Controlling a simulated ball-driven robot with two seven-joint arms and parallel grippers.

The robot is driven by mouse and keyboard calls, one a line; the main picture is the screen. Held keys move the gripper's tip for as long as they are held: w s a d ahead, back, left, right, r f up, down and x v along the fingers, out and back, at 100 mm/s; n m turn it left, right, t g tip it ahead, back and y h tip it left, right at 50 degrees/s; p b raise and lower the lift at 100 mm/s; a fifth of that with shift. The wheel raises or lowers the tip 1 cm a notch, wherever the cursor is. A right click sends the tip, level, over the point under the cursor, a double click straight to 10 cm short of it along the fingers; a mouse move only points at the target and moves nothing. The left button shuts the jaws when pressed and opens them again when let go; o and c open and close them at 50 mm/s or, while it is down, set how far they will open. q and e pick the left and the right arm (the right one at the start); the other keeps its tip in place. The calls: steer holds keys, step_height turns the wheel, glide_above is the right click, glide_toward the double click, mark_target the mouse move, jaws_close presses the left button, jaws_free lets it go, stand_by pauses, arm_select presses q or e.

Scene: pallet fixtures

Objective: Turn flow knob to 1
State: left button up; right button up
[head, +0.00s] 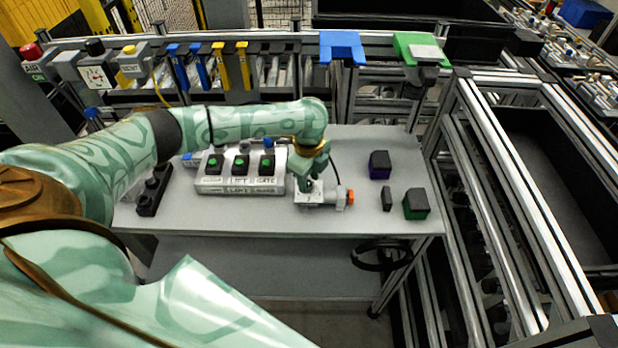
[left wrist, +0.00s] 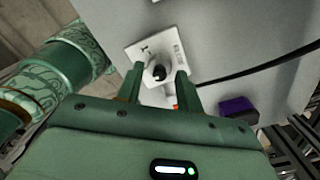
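A white fixture (head: 312,199) with an orange end piece (head: 349,197) stands on the grey table. My right gripper is not in view.
A white box with green buttons (head: 240,172) stands left of the fixture. A black block (head: 154,189) lies further left. Purple (head: 380,165) and green (head: 416,204) blocks and a small dark piece (head: 386,199) stand to the right. A black cable (left wrist: 260,68) crosses the table.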

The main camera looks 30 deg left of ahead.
arm_select(q)
jaws_close()
steer(key=shift+r+m+p, duration=0.15)
steer(key=shift+m+p, duration=0.8)
steer(key=shift+m, duration=0.15)
steer(key=m+p, duration=0.1)
steer(key=m, duration=0.1)
steer(key=shift+m, duration=0.3)
steer(key=m+p, duration=0.1)
steer(key=m, duration=0.3)
steer(key=shift+m+p, duration=0.3)
steer(key=shift+p, duration=0.1)
steer(key=m, duration=0.4)
steer(key=shift+m, duration=0.3)
